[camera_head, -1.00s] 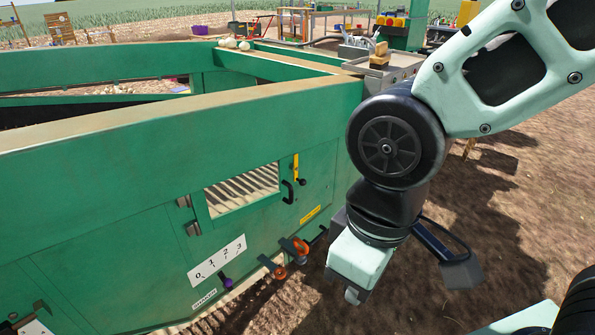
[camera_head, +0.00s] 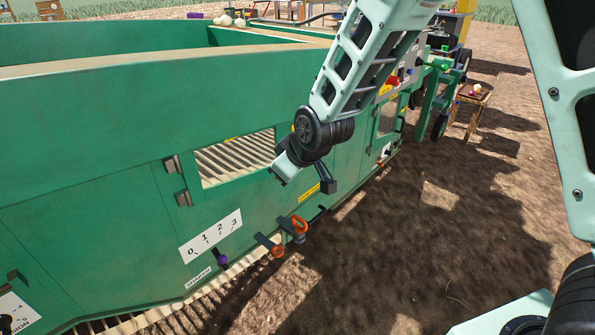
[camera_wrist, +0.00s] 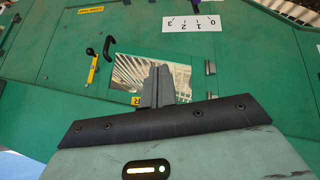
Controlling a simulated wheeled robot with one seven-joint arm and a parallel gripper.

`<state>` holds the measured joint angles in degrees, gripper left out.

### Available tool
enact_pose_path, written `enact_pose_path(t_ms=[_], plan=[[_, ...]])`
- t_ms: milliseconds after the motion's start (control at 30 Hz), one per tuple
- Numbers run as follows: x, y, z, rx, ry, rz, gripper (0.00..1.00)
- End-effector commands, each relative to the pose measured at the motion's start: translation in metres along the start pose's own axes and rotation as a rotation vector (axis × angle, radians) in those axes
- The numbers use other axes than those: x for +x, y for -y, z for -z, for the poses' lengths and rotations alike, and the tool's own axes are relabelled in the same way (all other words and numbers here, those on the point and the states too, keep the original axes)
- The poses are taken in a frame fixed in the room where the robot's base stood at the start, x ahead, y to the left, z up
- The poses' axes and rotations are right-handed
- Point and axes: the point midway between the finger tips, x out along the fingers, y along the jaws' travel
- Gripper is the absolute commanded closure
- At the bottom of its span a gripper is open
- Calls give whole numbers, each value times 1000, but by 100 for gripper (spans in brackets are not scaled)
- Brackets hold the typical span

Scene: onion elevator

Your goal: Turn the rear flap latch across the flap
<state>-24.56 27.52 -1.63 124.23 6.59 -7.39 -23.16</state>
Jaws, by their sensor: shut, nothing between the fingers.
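The green flap with a slatted window (camera_head: 238,158) is in the machine's side, hinged at its left edge; its window (camera_wrist: 150,78) also shows in the wrist view. In the wrist view, the latch (camera_wrist: 93,68) is a yellow bar with a black knob, beside a black curved handle (camera_wrist: 108,46). The bar lies along the flap's handle-side edge rather than across the flap. My arm hides latch and handle in the head view. My gripper (camera_wrist: 158,72) is shut and empty. Its fingers overlap the window in the wrist view, apart from the latch.
Below the flap are a 0–3 scale (camera_head: 211,235) with a purple knob (camera_head: 222,260), and orange-handled levers (camera_head: 299,226) sticking out. A second window (camera_head: 388,115) lies farther along the side. Bare soil right of the machine is open.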

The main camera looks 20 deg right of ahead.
Motion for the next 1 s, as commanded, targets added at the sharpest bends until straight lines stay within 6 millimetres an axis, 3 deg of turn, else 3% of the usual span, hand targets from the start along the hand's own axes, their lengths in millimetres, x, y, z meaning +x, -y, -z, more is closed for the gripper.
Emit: enact_pose_path(t_ms=[33, 200, 500, 733, 1000], plan=[[36, -18, -7, -25, -28, -52, 100], [112, -83, -13, -158, -135, -247, 100], [212, -174, -36, -530, -288, -598, 100], [252, -200, -48, -821, -384, -782, 100], [263, -203, -49, -955, -436, -854, 100]])
